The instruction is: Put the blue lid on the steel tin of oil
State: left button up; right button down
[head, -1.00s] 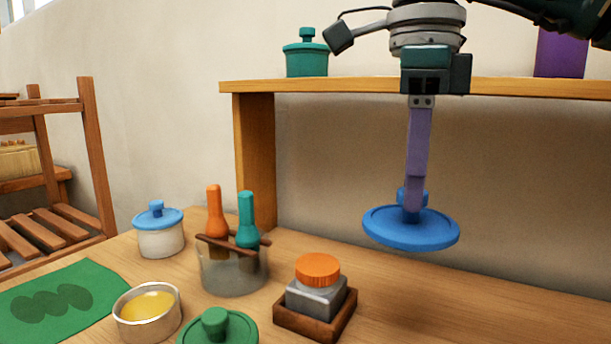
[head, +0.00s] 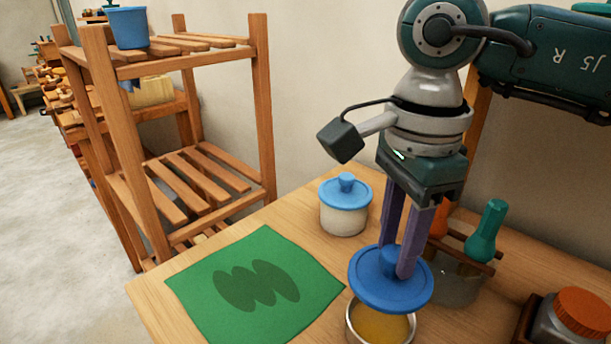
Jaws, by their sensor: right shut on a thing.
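My right gripper (head: 398,262) is shut on the knob of the blue lid (head: 365,292), pointing down. The lid is roughly level. The steel tin of oil (head: 353,330) stands on the table at the bottom of the head view, open, with yellow oil (head: 385,326) inside. The lid is in front of the tin's far part in the picture and hides its back rim. The near part of the oil still shows. I cannot tell how wide the gap between lid and tin is. My left gripper is not in view.
A cream pot with its own blue lid (head: 344,193) stands behind the tin. A green cloth (head: 210,275) lies left. An orange-capped jar (head: 583,312) sits further right. A wooden rack (head: 262,120) stands behind.

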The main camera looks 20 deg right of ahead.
aim_at(391, 282)
jog(key=shift+s+f+b, duration=0.15)
jog(key=shift+f+b, duration=0.25)
jog(key=shift+f, duration=0.3)
notch_tip(391, 282, down, 4)
jog(key=b, duration=0.3)
jog(key=shift+r, duration=0.15)
jog(key=shift+f+b, duration=0.65)
jog(key=shift+f, duration=0.05)
jog(key=shift+d, duration=0.1)
jog(key=shift+f+b, duration=0.6)
jog(key=shift+b, duration=0.1)
grip_release()
